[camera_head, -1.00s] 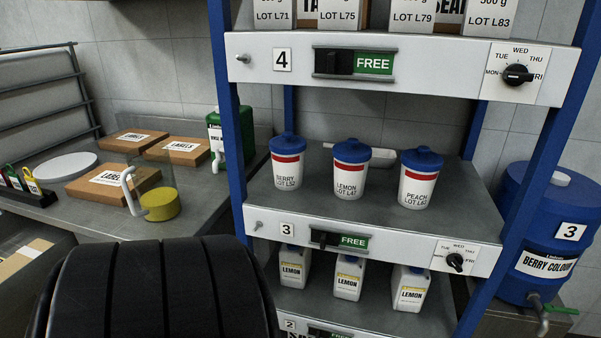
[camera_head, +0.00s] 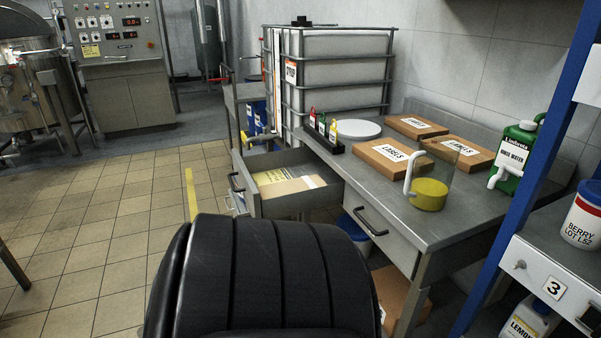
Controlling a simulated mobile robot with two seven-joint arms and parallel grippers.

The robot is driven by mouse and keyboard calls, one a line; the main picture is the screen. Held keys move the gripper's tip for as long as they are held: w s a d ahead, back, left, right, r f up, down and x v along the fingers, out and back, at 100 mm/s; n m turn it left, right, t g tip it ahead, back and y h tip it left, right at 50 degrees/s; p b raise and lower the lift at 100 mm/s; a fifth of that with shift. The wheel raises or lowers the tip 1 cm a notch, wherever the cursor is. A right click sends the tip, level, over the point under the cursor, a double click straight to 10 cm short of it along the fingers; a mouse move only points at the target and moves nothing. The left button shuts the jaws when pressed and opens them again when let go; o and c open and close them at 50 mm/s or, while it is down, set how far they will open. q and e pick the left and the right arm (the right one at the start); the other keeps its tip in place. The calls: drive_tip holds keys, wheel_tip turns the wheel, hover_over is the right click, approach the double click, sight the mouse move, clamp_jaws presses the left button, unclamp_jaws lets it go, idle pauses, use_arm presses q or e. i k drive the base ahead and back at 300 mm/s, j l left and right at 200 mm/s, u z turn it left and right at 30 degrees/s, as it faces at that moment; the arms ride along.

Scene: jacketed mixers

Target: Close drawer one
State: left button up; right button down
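An open drawer (camera_head: 288,190) is pulled out of the left part of the grey workbench (camera_head: 390,215). Its handle (camera_head: 236,183) is on the front panel, which faces left. Papers and a brown card folder (camera_head: 291,187) lie inside it. A second drawer (camera_head: 372,228) to the right, with its own bar handle, is shut. I can read no number on either drawer, so I cannot tell from labels which is drawer one. Neither of my grippers is in view.
A blue-framed shelf (camera_head: 520,170) is at right. Tiled floor (camera_head: 90,235) at left is mostly clear.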

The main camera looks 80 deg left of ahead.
sight(302, 160)
drive_tip(key=u, duration=1)
drive_tip(key=k+u, duration=0.1)
drive_tip(key=u, duration=0.35)
drive_tip(key=j+u, duration=0.1)
drive_tip(key=u, duration=0.9)
drive_tip(key=j+u, duration=0.1)
drive_tip(key=u, duration=0.4)
drive_tip(key=k+j, duration=0.05)
